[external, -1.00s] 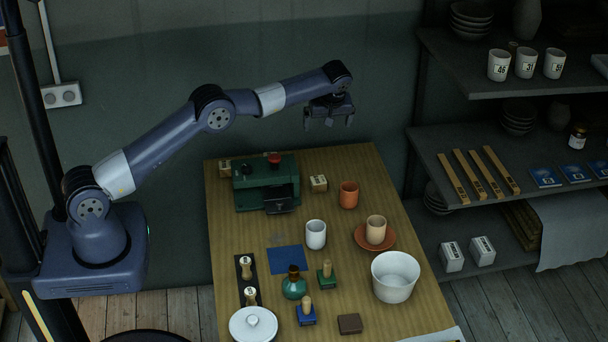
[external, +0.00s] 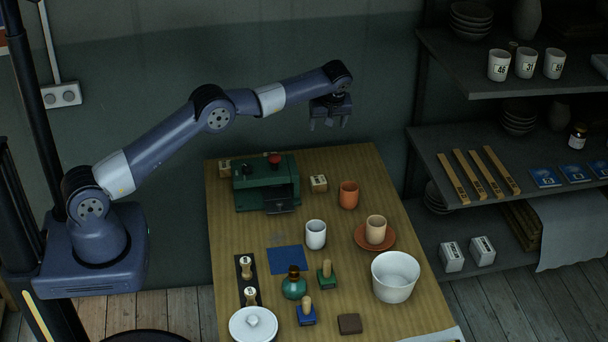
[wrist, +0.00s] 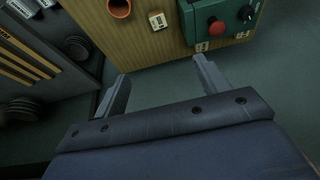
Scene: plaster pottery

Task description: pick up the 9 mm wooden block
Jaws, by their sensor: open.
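A small wooden block (external: 318,183) with a pale label stands right of the green machine in the external view. It also shows at the top of the wrist view (wrist: 158,21). A second wooden block (external: 224,168) stands left of the machine near the table's back edge. The labels are too small to read, so I cannot tell which block is 9 mm. My gripper (external: 328,122) is open and empty, above the table's back edge, apart from every block (wrist: 160,69).
The green machine (external: 265,185) with a red knob stands between the blocks. An orange cup (external: 348,195) is close right of the first block. A white cup (external: 316,234), a saucer (external: 361,243) and stamps stand farther forward. A shelf (external: 430,150) is at right.

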